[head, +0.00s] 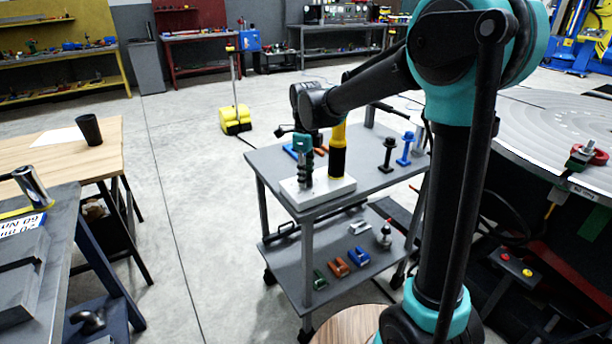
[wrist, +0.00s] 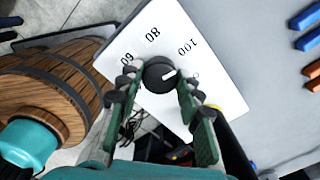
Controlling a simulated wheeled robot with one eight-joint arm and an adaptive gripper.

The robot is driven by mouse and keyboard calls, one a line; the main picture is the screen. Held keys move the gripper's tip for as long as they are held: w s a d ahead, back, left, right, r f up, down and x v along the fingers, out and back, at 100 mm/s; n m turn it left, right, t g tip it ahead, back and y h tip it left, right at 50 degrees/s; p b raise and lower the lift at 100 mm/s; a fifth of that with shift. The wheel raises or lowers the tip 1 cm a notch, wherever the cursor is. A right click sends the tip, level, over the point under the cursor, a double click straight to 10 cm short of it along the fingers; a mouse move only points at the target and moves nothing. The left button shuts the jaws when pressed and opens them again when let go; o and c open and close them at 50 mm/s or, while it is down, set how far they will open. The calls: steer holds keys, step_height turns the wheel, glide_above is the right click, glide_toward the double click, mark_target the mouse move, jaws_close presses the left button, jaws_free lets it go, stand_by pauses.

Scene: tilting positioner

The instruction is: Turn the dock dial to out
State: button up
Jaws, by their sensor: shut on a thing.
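The dial is a round black knob (wrist: 158,72) with a white pointer line, on a white plate (wrist: 128,45) marked 60, 80 and 100. The pointer points right in the wrist view, past the 100, towards a mark partly hidden by a finger. No word "out" can be read. My gripper (wrist: 160,80) has its green-padded fingers on both sides of the knob and is shut on it. In the head view my gripper (head: 304,180) points down at the white plate (head: 330,194) on the grey cart (head: 270,165); the knob is hidden there.
A yellow and black cylinder (head: 338,150) stands close beside my gripper. Black (head: 387,155) and blue (head: 405,148) upright parts stand at the cart's right. Small coloured clamps (head: 338,266) lie on the lower shelf. A round grey table (head: 550,125) is at right.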

steer(key=m, duration=0.7)
stand_by(0.6)
steer(key=o, duration=1.2)
steer(key=shift+c, duration=0.2)
step_height(320, 180, up, 12)
